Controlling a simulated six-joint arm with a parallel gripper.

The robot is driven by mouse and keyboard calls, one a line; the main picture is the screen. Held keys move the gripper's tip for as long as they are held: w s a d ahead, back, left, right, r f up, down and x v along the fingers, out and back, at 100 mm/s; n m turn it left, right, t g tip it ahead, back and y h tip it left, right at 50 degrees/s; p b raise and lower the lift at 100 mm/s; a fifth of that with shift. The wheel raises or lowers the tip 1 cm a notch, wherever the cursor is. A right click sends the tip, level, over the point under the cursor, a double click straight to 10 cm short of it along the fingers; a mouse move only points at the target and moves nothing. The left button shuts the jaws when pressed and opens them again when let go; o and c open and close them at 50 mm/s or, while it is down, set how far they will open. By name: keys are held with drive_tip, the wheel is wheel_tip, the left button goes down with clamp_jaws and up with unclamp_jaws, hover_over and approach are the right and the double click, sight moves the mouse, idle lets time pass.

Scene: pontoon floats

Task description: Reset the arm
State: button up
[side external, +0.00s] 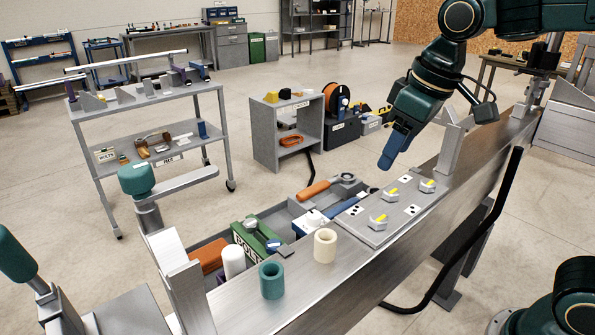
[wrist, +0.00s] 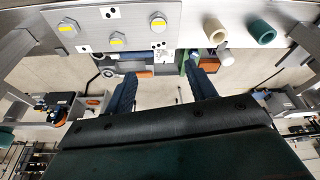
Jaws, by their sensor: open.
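My gripper (side external: 388,163) hangs from the dark green arm above the back edge of the metal beam, to the left of its upright post. In the wrist view my gripper (wrist: 165,82) shows two blue fingers spread apart with nothing between them. A cream cylinder (side external: 325,245) and a teal cylinder (side external: 272,279) stand upright on the beam, apart from the gripper. Both also show at the top of the wrist view.
A tray (side external: 208,250) behind the beam holds tools, a green box and an orange-handled item. Upright posts (side external: 449,150) rise from the beam. A grey cart (side external: 150,100) and a small shelf (side external: 283,130) stand on the floor behind. The air around the gripper looks clear.

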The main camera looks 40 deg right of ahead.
drive_tip(key=s+d+f+m+t, duration=0.1)
drive_tip(key=s+d+f, duration=0.1)
drive_tip(key=s, duration=0.4)
drive_tip(key=s+d+f+m+t, duration=0.1)
drive_tip(key=s+d, duration=0.1)
drive_tip(key=s, duration=0.5)
drive_tip(key=shift+s+d+f, duration=0.15)
drive_tip(key=shift+d+f, duration=0.15)
drive_tip(key=shift+f, duration=0.05)
